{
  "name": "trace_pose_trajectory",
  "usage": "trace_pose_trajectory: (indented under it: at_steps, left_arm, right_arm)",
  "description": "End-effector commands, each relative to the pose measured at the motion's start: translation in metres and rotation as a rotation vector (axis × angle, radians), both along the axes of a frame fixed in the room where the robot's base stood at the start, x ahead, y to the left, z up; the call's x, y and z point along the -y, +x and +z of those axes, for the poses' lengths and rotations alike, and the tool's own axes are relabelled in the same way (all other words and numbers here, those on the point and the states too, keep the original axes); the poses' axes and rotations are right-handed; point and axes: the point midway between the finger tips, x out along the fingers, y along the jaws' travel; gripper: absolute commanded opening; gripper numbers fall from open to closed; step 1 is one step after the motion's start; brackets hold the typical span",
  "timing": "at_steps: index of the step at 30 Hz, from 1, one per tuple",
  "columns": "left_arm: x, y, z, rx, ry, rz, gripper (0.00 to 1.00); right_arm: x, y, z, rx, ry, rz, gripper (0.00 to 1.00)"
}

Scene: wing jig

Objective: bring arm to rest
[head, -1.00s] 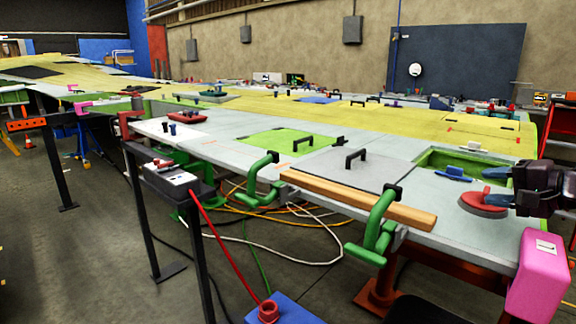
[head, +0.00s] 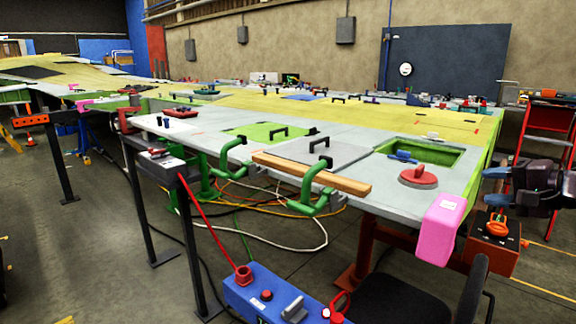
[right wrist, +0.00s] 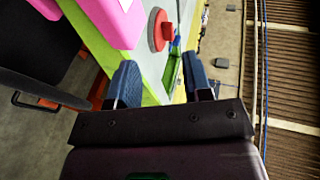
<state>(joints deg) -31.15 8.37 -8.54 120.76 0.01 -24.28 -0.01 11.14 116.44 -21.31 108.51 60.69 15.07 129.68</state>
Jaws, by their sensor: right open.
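My right gripper (head: 489,182) is at the right edge of the head view, past the end of the wing. It is open, with nothing between its fingers. In the right wrist view its two dark blue fingers (right wrist: 160,75) stand apart. A red round disc with a handle (head: 418,178) lies on the grey wing surface, left of and apart from the gripper; it also shows in the right wrist view (right wrist: 160,30). My left gripper is not in view.
A pink block (head: 441,228) sits on the wing's near corner. An orange-red box (head: 492,243) is below my right gripper, with a dark chair (head: 405,298) in front. A red ladder (head: 548,128) stands behind. A green-rimmed opening (head: 440,152) lies beside the disc.

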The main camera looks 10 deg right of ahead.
Motion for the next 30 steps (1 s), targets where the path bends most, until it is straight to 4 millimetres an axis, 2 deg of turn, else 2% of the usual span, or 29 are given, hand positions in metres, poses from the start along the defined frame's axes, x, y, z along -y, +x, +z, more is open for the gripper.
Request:
trace_pose_trajectory:
  at_steps: [2,8,14,17,23,30]
  left_arm:
    - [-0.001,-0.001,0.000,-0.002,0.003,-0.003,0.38]
    - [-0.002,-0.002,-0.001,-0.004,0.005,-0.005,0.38]
    - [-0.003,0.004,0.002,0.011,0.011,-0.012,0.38]
    - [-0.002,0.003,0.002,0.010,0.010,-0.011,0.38]
    - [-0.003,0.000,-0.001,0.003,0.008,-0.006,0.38]
    - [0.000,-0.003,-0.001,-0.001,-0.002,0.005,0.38]
  right_arm:
    - [0.000,0.000,0.000,0.013,-0.029,0.010,0.45]
    - [0.005,0.000,-0.006,0.092,-0.313,0.081,0.45]
    - [0.009,-0.002,-0.016,0.184,-0.719,0.210,0.45]
    - [0.008,-0.002,-0.028,0.240,-0.923,0.290,0.45]
    - [0.002,-0.010,-0.076,0.349,-1.256,0.449,0.45]
    - [-0.015,-0.031,-0.152,0.458,-1.534,0.593,0.45]
